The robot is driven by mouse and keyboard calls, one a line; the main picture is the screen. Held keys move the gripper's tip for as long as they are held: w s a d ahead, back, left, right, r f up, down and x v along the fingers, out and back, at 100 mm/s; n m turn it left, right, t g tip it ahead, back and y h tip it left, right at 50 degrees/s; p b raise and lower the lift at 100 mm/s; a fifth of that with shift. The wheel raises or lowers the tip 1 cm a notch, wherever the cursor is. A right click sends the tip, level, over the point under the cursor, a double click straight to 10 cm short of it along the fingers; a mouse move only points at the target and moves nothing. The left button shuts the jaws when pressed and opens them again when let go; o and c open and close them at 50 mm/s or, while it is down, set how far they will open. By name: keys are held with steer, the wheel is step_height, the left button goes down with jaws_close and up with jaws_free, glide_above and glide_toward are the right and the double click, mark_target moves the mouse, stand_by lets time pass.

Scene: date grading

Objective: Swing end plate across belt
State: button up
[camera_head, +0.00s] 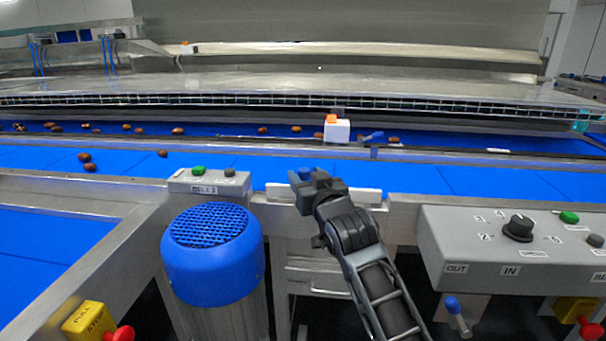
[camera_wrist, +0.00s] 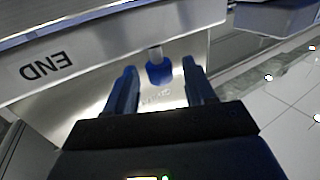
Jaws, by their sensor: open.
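A metal plate marked END (camera_wrist: 100,62) fills the upper left of the wrist view, its lettering upside down. A blue knob (camera_wrist: 160,72) on a short pale stem stands out from the metal. My gripper (camera_wrist: 160,88) is open, with one finger on each side of the knob and visible space between. In the head view my gripper (camera_head: 308,183) is at the belt's near edge, beside a pale plate (camera_head: 358,193); a bit of blue (camera_head: 305,173) shows at its tip. The blue belt (camera_head: 440,178) runs across behind it. The arm hides part of the plate.
A blue motor (camera_head: 212,255) and a BELT 2 switch box (camera_head: 208,181) stand left of my arm. A control box with a dial (camera_head: 518,228) is at right. Several dates (camera_head: 86,158) lie on the belts. A white block (camera_head: 337,131) stands farther back.

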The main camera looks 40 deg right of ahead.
steer(key=shift+x, duration=1.1)
jaws_close()
